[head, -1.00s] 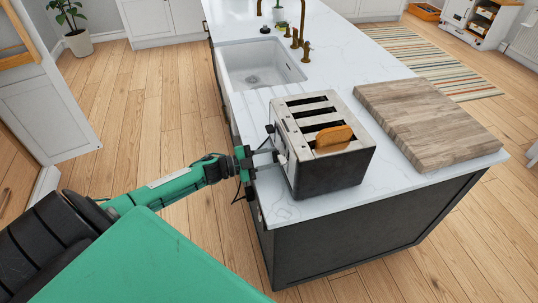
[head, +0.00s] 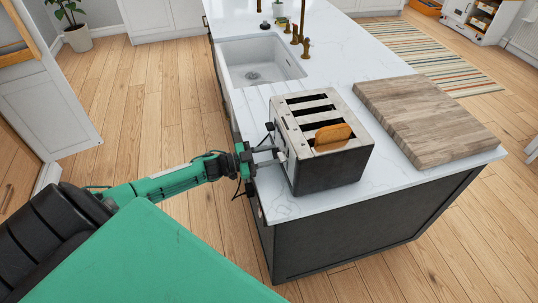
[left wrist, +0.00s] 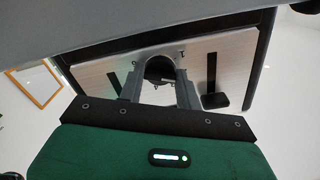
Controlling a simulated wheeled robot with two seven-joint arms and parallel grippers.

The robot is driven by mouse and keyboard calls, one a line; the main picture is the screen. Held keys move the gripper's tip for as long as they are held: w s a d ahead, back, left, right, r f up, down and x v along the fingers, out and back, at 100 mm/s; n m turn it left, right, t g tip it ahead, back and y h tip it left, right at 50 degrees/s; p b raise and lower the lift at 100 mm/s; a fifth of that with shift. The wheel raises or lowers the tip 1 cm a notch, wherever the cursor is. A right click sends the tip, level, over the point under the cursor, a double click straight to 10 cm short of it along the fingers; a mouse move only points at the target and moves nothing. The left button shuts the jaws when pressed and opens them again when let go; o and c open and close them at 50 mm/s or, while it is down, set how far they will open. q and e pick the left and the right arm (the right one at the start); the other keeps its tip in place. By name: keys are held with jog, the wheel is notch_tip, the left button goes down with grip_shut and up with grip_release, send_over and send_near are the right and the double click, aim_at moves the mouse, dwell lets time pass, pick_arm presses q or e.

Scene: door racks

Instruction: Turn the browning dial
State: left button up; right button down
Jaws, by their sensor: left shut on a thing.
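The toaster (head: 323,160) is a silver and black box with several slots, standing near the end of the white counter. A slice of bread (head: 333,133) sticks out of one slot. In the left wrist view, the toaster's light control panel (left wrist: 190,62) shows a round dark dial (left wrist: 158,69) between two black levers. My left gripper (head: 277,156) reaches the toaster's left side. In the left wrist view its two fingers (left wrist: 158,82) are shut on the dial, one on each side. The dial is hidden in the head view. My right gripper is not in view.
A wooden board (head: 424,120) lies on the counter (head: 376,183) right of the toaster. A white sink (head: 262,62) and brass taps (head: 304,48) are farther back. The two black levers, left (left wrist: 113,80) and right (left wrist: 212,82), stand close to my fingers.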

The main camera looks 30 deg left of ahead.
pick_arm(q)
jog(key=o, duration=1)
jog(key=shift+s+a+f, duration=0.1)
jog(key=shift+s+a, duration=0.2)
jog(key=shift+s, duration=0.05)
jog(key=shift+b+v, duration=2.05)
jog(key=shift+v, duration=4.45)
jog(key=shift+w, duration=0.1)
